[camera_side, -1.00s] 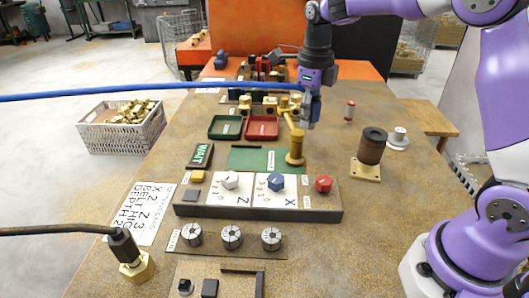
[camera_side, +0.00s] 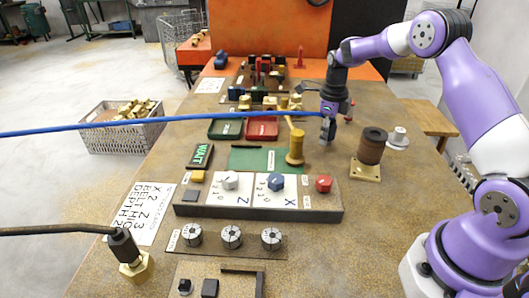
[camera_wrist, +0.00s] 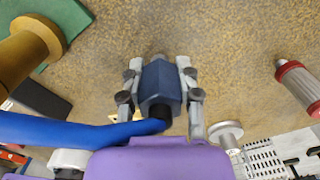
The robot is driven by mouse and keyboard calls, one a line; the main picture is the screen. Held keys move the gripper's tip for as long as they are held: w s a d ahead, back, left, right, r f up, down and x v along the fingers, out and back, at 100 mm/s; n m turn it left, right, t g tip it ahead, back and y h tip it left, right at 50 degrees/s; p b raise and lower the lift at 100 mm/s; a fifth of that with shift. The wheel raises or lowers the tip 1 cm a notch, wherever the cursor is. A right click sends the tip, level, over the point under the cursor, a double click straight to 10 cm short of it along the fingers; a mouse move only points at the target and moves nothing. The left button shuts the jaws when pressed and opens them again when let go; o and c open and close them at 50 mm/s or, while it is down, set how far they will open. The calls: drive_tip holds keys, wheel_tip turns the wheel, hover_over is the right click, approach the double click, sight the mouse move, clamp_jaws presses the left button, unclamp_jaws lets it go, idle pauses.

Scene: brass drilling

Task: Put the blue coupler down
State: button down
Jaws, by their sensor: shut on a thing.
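The blue coupler (camera_wrist: 160,82) is a dark blue faceted piece on the end of the blue hose (camera_wrist: 70,131). In the wrist view my gripper (camera_wrist: 160,80) is shut on it, with a grey finger on each side. In the side view my gripper (camera_side: 327,134) points down over bare bench, right of the brass spool post (camera_side: 295,148) and left of the brown cylinder (camera_side: 372,147). The hose (camera_side: 170,126) runs from the left edge to my gripper. I cannot tell whether the coupler touches the bench; the fingers largely hide it in the side view.
A silver knob-shaped piece (camera_side: 398,138) stands right of the brown cylinder. A red-and-silver cylinder (camera_wrist: 298,82) is at right in the wrist view. Green (camera_side: 226,130) and red (camera_side: 262,130) trays lie left. The control panel (camera_side: 258,207) is in front. Bench right of the panel is clear.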

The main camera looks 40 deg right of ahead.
drive_tip(key=c, duration=0.5)
unclamp_jaws()
drive_tip(key=shift+f, duration=0.15)
drive_tip(key=shift+c, duration=0.2)
wheel_tip(320, 180, up, 12)
drive_tip(key=shift+a+r, duration=0.1)
drive_tip(key=shift+r, duration=0.05)
drive_tip(key=s+a+r+n+t, duration=0.2)
drive_tip(key=s+a+r+n, duration=0.3)
drive_tip(key=n, duration=0.6)
drive_tip(key=s+a+r+n+t, duration=0.2)
drive_tip(key=s+a+n, duration=0.45)
drive_tip(key=n, duration=0.35)
drive_tip(key=s+a+f+n+t, duration=0.1)
drive_tip(key=s+a+f+n, duration=0.2)
drive_tip(key=n, duration=0.9)
drive_tip(key=s+a, duration=0.1)
drive_tip(key=s, duration=0.2)
drive_tip(key=shift+a+t, duration=0.25)
drive_tip(key=shift+t, duration=0.05)
